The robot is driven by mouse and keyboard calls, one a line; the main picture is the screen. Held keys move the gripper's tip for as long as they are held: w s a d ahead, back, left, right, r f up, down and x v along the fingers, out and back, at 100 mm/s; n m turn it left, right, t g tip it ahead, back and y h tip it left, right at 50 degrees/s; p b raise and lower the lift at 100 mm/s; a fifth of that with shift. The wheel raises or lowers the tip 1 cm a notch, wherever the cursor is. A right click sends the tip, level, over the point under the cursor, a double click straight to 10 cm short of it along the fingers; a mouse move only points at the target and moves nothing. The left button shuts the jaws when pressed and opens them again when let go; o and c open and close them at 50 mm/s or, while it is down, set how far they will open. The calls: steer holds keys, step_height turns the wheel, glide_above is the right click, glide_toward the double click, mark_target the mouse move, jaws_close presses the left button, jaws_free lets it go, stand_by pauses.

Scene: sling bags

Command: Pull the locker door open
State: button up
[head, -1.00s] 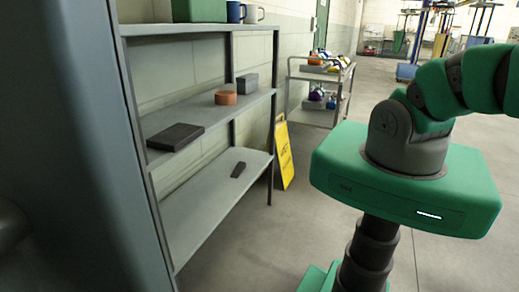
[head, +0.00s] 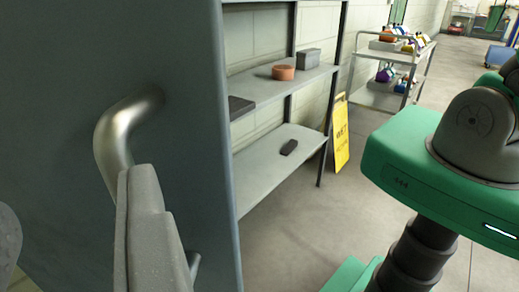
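The locker door (head: 60,80) is a large dark grey-blue panel filling the left of the head view. A bent metal handle (head: 118,135) stands out from it. The handle's upper end meets the panel, and its lower end (head: 193,262) shows below. My gripper (head: 72,195) is open, with a wide gap between its grey fingers. The right finger overlaps the handle in the picture and hides its middle. The left finger is cut off by the picture's left edge. I cannot tell whether a finger touches the handle.
Right of the locker stands a grey shelf unit (head: 262,88) with a terracotta round box (head: 284,72), a grey box (head: 308,58) and dark items. A yellow wet-floor sign (head: 341,135) and a loaded trolley (head: 405,58) stand beyond. The floor (head: 300,215) between shelf and my base is clear.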

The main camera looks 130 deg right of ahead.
steer(key=shift+s+a+r+p, duration=0.2)
steer(key=shift+s+p, duration=1.1)
steer(key=shift+p, duration=1.65)
steer(key=shift+s+a+r+p, duration=0.15)
steer(key=shift+s+p, duration=1.1)
steer(key=shift+p, duration=1.65)
steer(key=shift+f, duration=0.1)
